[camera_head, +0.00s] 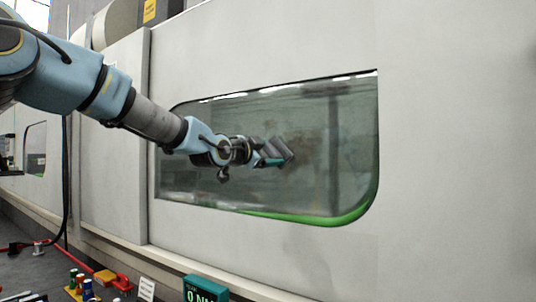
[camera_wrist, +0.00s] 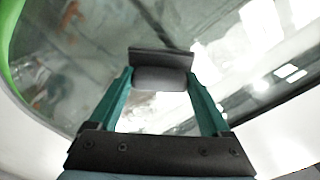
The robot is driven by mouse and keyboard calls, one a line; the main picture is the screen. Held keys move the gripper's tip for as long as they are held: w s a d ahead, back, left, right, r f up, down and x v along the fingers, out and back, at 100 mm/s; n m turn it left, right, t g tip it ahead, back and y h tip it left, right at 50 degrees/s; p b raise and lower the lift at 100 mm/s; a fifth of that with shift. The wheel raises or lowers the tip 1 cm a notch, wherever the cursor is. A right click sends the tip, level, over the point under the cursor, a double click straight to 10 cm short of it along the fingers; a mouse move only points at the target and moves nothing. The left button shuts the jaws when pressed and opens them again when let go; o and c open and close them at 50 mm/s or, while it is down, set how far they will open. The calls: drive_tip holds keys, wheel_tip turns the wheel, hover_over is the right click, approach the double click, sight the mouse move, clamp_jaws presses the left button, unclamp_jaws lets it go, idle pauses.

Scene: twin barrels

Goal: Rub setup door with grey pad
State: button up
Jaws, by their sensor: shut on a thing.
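The setup door is a pale panel (camera_head: 430,150) with a large dark glass window (camera_head: 345,140), edged green at its lower right. The window also fills most of the wrist view (camera_wrist: 75,60), with smudgy brownish marks at its left. My gripper (camera_head: 270,160) is in front of the middle of the window. In the wrist view its two green fingers (camera_wrist: 160,85) are shut on the grey pad (camera_wrist: 160,60). The pad also shows at the gripper's end in the head view (camera_head: 279,150). Whether the pad touches the glass, I cannot tell.
A dark cable (camera_head: 65,180) hangs at the left. The panel to the right of the window is clear.

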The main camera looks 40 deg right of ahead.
sight(286, 152)
drive_tip(key=shift+d, duration=0.4)
drive_tip(key=s+b, duration=0.2)
drive_tip(key=shift+s+d+f+b, duration=0.15)
drive_tip(key=shift+s+d+b, duration=0.1)
drive_tip(key=shift+s+b, duration=0.1)
drive_tip(key=shift+s+d+b, duration=0.1)
drive_tip(key=shift+s+b, duration=0.2)
drive_tip(key=shift+s, duration=0.1)
drive_tip(key=shift+s+d+b, duration=0.2)
drive_tip(key=shift+s+b, duration=0.35)
drive_tip(key=shift+s, duration=0.05)
drive_tip(key=shift+s+d+b, duration=0.2)
drive_tip(key=shift+s+b, duration=0.35)
drive_tip(key=shift+s, duration=0.05)
drive_tip(key=shift+s+d+b, duration=0.15)
drive_tip(key=shift+s+b, duration=0.2)
drive_tip(key=shift+s, duration=0.15)
drive_tip(key=shift+s+d+b, duration=0.25)
drive_tip(key=shift+s+b, duration=0.35)
drive_tip(key=shift+s, duration=0.25)
drive_tip(key=shift+s+d+b, duration=0.2)
drive_tip(key=shift+s+b, duration=0.2)
drive_tip(key=shift+s, duration=0.6)
